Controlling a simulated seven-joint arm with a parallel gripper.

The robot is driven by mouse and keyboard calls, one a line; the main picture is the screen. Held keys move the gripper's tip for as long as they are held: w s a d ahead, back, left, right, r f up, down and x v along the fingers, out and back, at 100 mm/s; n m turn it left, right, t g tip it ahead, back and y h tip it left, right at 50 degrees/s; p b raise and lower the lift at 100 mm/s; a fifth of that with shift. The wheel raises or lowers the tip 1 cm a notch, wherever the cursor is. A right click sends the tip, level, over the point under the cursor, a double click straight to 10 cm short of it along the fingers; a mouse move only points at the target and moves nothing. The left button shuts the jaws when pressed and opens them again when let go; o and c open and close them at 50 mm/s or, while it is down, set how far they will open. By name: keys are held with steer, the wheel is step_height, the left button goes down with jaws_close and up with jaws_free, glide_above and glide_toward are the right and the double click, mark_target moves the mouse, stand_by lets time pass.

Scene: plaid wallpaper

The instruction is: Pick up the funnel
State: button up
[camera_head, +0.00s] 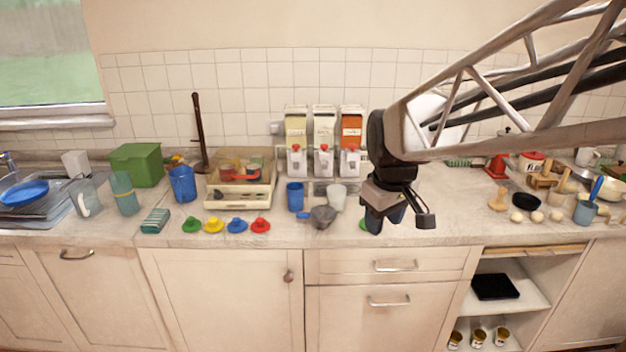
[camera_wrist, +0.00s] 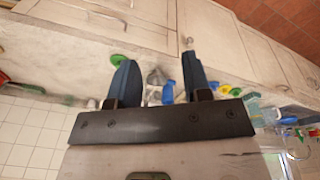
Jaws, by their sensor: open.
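A grey, roughly cone-shaped piece (camera_head: 322,216), which looks like the funnel, lies near the front edge of the counter, before a blue cup and a white cup. It also shows small between the fingers in the wrist view (camera_wrist: 155,77), some way beyond them. My gripper (camera_head: 385,222) is open and empty, pointing down to the right of the grey piece and apart from it. Its two dark blue fingers are spread wide in the wrist view (camera_wrist: 155,58). A green round piece (camera_head: 363,224) is partly hidden behind my gripper.
A blue cup (camera_head: 295,196) and a white cup (camera_head: 337,196) stand close behind the grey piece. Green (camera_head: 192,226), yellow, blue and red (camera_head: 260,226) brimmed pieces lie in a row to the left. Dispensers (camera_head: 323,140) stand at the back wall. Eggs and utensils crowd the right.

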steer(key=w+a+f+n, duration=0.2)
steer(key=w+a+n, duration=0.2)
steer(key=w, duration=0.7)
steer(key=n+g, duration=0.2)
steer(key=n, duration=0.6)
glide_above(304, 213)
step_height(304, 213, down, 14)
steer(key=shift+d+f, duration=0.1)
steer(key=shift+d, duration=0.05)
steer(key=shift+f, duration=0.1)
steer(key=shift+f, duration=1.25)
steer(key=shift+f, duration=0.1)
steer(key=shift+f, duration=2.5)
